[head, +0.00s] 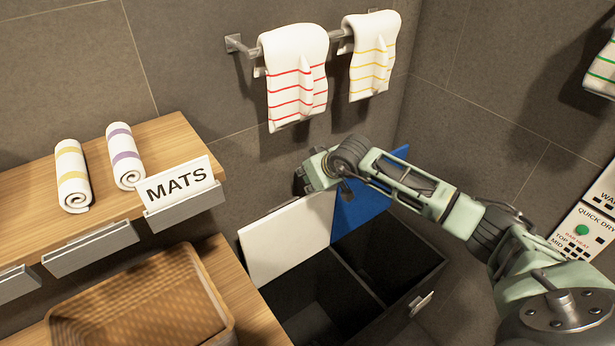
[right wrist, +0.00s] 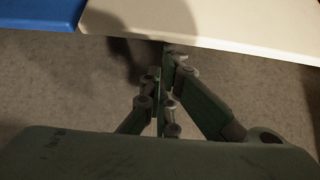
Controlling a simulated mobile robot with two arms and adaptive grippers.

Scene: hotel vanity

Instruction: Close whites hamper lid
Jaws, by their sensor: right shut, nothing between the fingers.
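The hamper (head: 410,297) is a dark bin with two compartments side by side, and both are open from above. Its white lid (head: 285,243) stands raised at the back of the left compartment. A blue lid (head: 362,212) stands raised behind the right compartment. My right gripper (head: 302,182) is shut and empty behind the top edge of the white lid, its fingers partly hidden in the head view. In the right wrist view the shut fingertips (right wrist: 165,62) are at the edge of the white lid (right wrist: 215,22); I cannot tell if they touch. My left gripper is out of view.
Towels hang on a wall rail (head: 240,44) above. A control panel (head: 590,228) is at right.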

